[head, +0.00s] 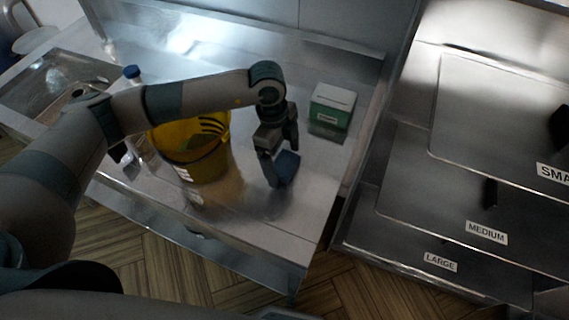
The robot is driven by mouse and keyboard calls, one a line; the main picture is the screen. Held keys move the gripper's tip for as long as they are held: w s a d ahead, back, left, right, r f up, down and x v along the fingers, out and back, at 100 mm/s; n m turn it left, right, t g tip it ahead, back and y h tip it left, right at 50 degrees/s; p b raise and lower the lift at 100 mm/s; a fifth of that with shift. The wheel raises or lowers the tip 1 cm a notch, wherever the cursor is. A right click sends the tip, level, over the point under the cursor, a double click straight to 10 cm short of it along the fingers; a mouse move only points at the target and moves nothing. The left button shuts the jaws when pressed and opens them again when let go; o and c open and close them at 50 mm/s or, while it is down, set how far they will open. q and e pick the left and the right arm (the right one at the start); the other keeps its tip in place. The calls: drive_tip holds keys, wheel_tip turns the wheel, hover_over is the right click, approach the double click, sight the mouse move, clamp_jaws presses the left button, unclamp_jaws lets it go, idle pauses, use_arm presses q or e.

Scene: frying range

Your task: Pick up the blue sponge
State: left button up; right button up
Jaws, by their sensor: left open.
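The blue sponge (288,167) is on the metal counter, right of the yellow bucket. My left gripper (277,168) reaches down to it from above, with its fingers pointing at the counter. The gripper is open, and its fingers are at the sponge and partly cover it. I cannot tell whether the fingers touch it. My right gripper is not in view.
A yellow bucket (205,163) stands left of the gripper, under my left arm. A green and white box (331,108) stands behind and to the right. A blue-capped bottle (132,74) is at the back left. Labelled metal covers (440,215) are at the right.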

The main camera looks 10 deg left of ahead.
sight(287, 164)
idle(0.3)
use_arm(q)
drive_tip(key=c, duration=1.1)
drive_tip(key=shift+r+p, duration=0.35)
drive_tip(key=shift+r, duration=0.15)
wheel_tip(287, 164, up, 3)
drive_tip(key=shift+r+p, duration=0.2)
drive_tip(key=shift+p, duration=0.85)
drive_tip(key=s+d+r+p, duration=0.2)
drive_tip(key=s, duration=0.1)
drive_tip(key=s+d+r+p, duration=0.2)
drive_tip(key=s, duration=0.1)
drive_tip(key=s+d+r+p, duration=0.2)
drive_tip(key=s, duration=0.2)
drive_tip(key=shift+d+r+p, duration=0.15)
drive_tip(key=shift+r+p, duration=0.15)
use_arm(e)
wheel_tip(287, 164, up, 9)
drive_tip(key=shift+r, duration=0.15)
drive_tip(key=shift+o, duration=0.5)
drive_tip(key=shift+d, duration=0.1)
